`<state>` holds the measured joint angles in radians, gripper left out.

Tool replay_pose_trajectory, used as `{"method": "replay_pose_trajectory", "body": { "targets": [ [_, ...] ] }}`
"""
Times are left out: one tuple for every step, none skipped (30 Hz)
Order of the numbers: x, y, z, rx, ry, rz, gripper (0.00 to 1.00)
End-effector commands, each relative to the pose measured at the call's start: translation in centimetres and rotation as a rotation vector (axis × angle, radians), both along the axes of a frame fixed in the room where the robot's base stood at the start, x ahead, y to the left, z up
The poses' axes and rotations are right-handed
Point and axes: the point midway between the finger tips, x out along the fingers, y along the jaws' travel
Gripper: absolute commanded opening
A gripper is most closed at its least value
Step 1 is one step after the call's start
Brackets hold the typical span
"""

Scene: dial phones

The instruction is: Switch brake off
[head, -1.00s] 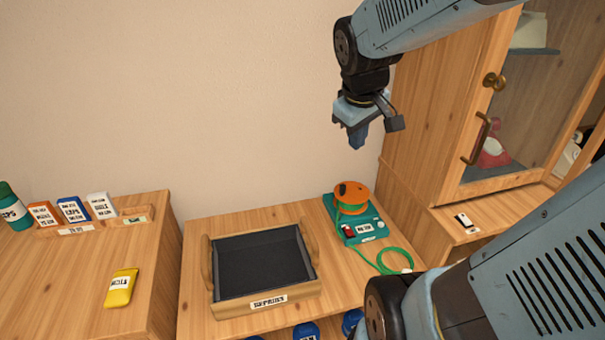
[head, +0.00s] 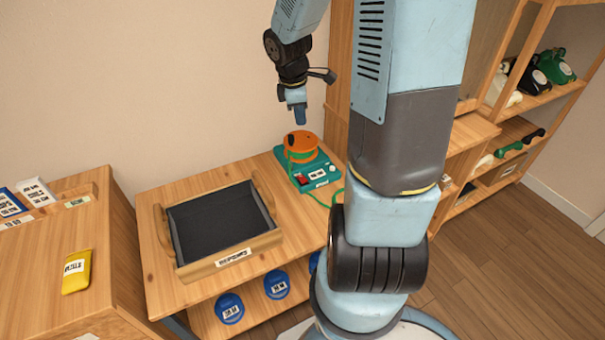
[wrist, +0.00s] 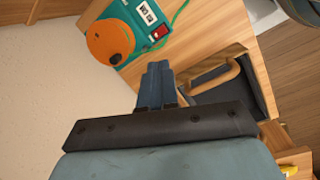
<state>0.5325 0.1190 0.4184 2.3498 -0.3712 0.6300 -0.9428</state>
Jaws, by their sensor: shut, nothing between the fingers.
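A teal box (head: 322,181) with an orange spool (head: 301,142) on top sits at the right of the wooden table. On its face are a red rocker switch (head: 302,178), a white label and a pale knob. The label is too small to read. In the wrist view, the spool (wrist: 108,42) and the red switch (wrist: 158,33) lie ahead of the fingertips. My gripper (head: 300,120) points down just above the spool, apart from it, shut and empty. Its shut fingers also show in the wrist view (wrist: 158,70).
A black-lined wooden tray (head: 223,258) stands left of the teal box. A green cord (head: 322,200) runs from the box behind my arm. A yellow packet (head: 77,272) lies on the left counter. A wooden cabinet (head: 340,100) rises to the right, close to my gripper.

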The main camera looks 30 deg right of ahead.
Motion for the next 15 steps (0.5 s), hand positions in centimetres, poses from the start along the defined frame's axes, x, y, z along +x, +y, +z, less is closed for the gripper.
{"method": "replay_pose_trajectory", "body": {
  "targets": [
    [0.3,-0.4,-1.1,0.011,0.018,0.031,0.00],
    [0.5,-0.5,-1.7,0.016,0.027,0.053,0.00],
    [0.7,-0.7,-2.4,0.024,0.038,0.081,0.00],
    [0.9,-0.8,-3.0,0.029,0.047,0.104,0.00],
    [1.1,-0.9,-3.6,0.036,0.054,0.127,0.00],
    [1.3,-1.1,-4.3,0.045,0.062,0.155,0.00],
    [1.5,-1.2,-4.9,0.053,0.069,0.177,0.00],
    [1.6,-1.3,-5.5,0.061,0.076,0.200,0.00],
    [1.8,-1.5,-6.2,0.071,0.084,0.229,0.00],
    [1.9,-1.6,-6.8,0.079,0.089,0.251,0.00],
    [2.1,-1.6,-7.3,0.088,0.092,0.270,0.00],
    [2.2,-1.7,-8.0,0.099,0.097,0.297,0.00],
    [2.3,-1.8,-8.5,0.106,0.101,0.318,0.00],
    [2.4,-1.8,-8.9,0.114,0.103,0.334,0.00],
    [2.6,-1.9,-9.5,0.123,0.106,0.356,0.00]
  ]
}}
